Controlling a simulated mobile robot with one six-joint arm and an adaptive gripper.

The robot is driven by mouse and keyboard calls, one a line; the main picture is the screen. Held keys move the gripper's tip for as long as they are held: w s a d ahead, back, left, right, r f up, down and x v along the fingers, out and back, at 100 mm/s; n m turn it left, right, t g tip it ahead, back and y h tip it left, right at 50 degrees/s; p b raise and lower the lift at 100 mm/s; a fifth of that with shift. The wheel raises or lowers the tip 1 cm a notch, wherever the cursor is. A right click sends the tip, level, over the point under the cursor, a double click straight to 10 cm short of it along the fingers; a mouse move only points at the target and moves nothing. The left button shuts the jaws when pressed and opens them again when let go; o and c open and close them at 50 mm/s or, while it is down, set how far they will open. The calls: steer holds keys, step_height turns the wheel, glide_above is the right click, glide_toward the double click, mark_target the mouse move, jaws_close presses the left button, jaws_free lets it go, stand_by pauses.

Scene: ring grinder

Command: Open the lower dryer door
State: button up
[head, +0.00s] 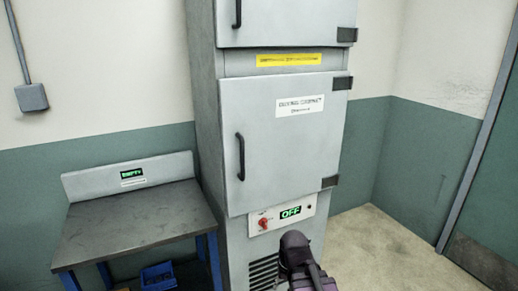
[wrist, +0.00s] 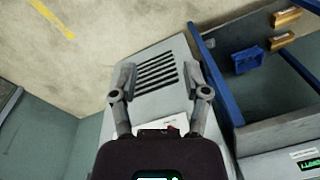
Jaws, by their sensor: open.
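The lower dryer door (head: 285,140) is a grey panel on the tall cabinet in the head view. It looks shut. Its black bar handle (head: 240,157) stands upright near the left edge, and dark hinges (head: 342,83) are on the right. My gripper (wrist: 160,76) is open and empty in the wrist view, its two fingers pointing toward the vent slots (wrist: 156,72) on the cabinet front. Neither the lower door nor its handle can be made out in the wrist view. In the head view my dark arm is at the bottom, below the door; the fingers cannot be made out there.
The upper door (head: 285,22) is above a yellow label. Below the lower door is a panel with a red knob (head: 263,222) and a green "OFF" display (head: 291,212). A dark-topped bench (head: 135,225) stands left, with a blue bin (head: 158,276) under it. Floor right is clear.

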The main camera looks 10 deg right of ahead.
steer(key=w+a+r+m+t+y+p, duration=0.3)
steer(key=w+a+r+m+y, duration=0.1)
steer(key=w+r+m, duration=0.25)
steer(key=w+a+r+m+t+y+p, duration=0.2)
steer(key=w+a+r+m+t+y, duration=0.2)
steer(key=w+r+m, duration=0.3)
steer(key=w+d+r+m+t+p, duration=0.4)
steer(key=w+r+m+t, duration=0.4)
steer(key=w+r+m, duration=0.3)
step_height(320, 180, up, 4)
steer(key=d+m, duration=0.1)
steer(key=m, duration=0.3)
steer(key=shift+w+d+f+m, duration=0.15)
steer(key=shift+w+d+m, duration=0.05)
steer(key=shift+w+m, duration=0.15)
steer(key=shift+w+a, duration=0.1)
steer(key=x, duration=1.3)
steer(key=shift+w+a, duration=0.1)
steer(key=shift+w, duration=0.15)
jaws_close()
